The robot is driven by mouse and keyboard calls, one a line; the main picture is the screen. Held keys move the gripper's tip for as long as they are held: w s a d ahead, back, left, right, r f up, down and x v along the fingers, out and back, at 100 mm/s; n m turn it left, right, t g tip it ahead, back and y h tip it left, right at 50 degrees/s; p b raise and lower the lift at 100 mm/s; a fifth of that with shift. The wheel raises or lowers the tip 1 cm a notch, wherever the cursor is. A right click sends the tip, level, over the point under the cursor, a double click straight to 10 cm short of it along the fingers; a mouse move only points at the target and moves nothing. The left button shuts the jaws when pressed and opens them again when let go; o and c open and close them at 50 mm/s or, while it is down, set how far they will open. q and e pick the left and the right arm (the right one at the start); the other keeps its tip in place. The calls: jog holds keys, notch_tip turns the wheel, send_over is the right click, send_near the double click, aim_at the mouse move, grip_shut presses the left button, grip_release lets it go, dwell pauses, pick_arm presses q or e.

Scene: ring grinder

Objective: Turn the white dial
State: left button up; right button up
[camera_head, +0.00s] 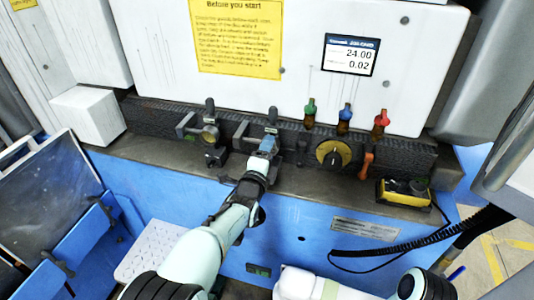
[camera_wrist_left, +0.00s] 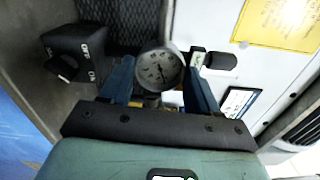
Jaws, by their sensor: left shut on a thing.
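The white dial (camera_wrist_left: 158,70), a round gauge face with dark marks and a pointer in a grey metal rim, shows between the blue fingers in the left wrist view. My left gripper (camera_head: 268,144) reaches the black strip of controls on the machine in the head view. In the left wrist view the left gripper (camera_wrist_left: 160,82) has one finger on each side of the dial and is shut on it. In the head view the gripper hides the dial's face. My right arm shows at the bottom of the head view, but its gripper does not.
Left of the gripper is another metal fitting (camera_head: 209,134). To the right are a yellow-and-black knob (camera_head: 334,154), green, blue and red-topped handles, an orange lever (camera_head: 367,166) and a yellow control box (camera_head: 404,192). A display (camera_head: 351,54) is above. A black cable hangs at right.

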pick_arm(q)
jog(key=shift+m, duration=0.9)
jog(key=o, duration=1.1)
jog(key=v, duration=1.3)
jog(key=shift+s+a, duration=0.1)
jog(key=shift+s, duration=0.1)
